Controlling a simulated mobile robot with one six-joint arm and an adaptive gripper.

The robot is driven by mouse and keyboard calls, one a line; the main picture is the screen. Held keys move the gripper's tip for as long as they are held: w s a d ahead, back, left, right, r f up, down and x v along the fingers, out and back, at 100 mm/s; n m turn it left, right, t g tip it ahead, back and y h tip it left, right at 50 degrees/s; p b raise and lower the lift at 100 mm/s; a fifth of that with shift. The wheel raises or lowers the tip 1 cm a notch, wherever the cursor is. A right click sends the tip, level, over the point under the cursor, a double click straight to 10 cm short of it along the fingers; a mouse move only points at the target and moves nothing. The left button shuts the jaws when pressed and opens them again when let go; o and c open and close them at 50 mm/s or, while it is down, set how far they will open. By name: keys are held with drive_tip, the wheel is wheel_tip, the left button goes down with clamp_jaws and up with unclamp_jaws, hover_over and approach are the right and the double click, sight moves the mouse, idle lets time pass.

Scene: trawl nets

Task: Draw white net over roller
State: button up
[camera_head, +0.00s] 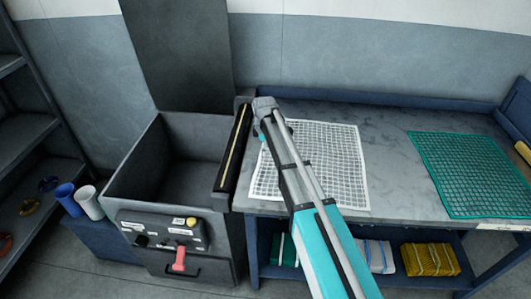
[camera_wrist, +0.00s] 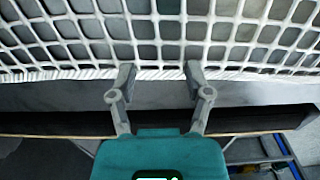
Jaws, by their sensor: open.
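The white net (camera_head: 345,165) lies flat on the grey bench top, its left edge close to the roller. In the wrist view, the net (camera_wrist: 225,30) fills the upper part, with a thick white edge rope running across. The roller (camera_head: 233,150) is a dark bar with a pale stripe between the bench and the grey bin; it also crosses the wrist view (camera_wrist: 50,128). My gripper (camera_wrist: 160,76) is open, its two fingertips spread at the net's edge rope, with nothing clearly held between them. In the head view my arm hides part of the net and most of the gripper.
The grey open bin (camera_head: 185,165) stands left of the roller, with a control panel and red lever (camera_head: 179,259) on its front. A green net (camera_head: 470,172) lies at the right of the bench. Folded bundles sit on the shelf below. Bare bench separates the nets.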

drive_tip(key=shift+f, duration=0.15)
drive_tip(key=shift+c, duration=0.2)
drive_tip(key=shift+s, duration=0.1)
clamp_jaws()
idle(0.4)
drive_tip(key=shift+r, duration=0.2)
drive_tip(key=shift+r+p, duration=0.5)
drive_tip(key=shift+p, duration=0.1)
wheel_tip(320, 180, up, 6)
drive_tip(key=p, duration=0.5)
drive_tip(key=shift+f+p, duration=0.15)
drive_tip(key=shift+p, duration=0.2)
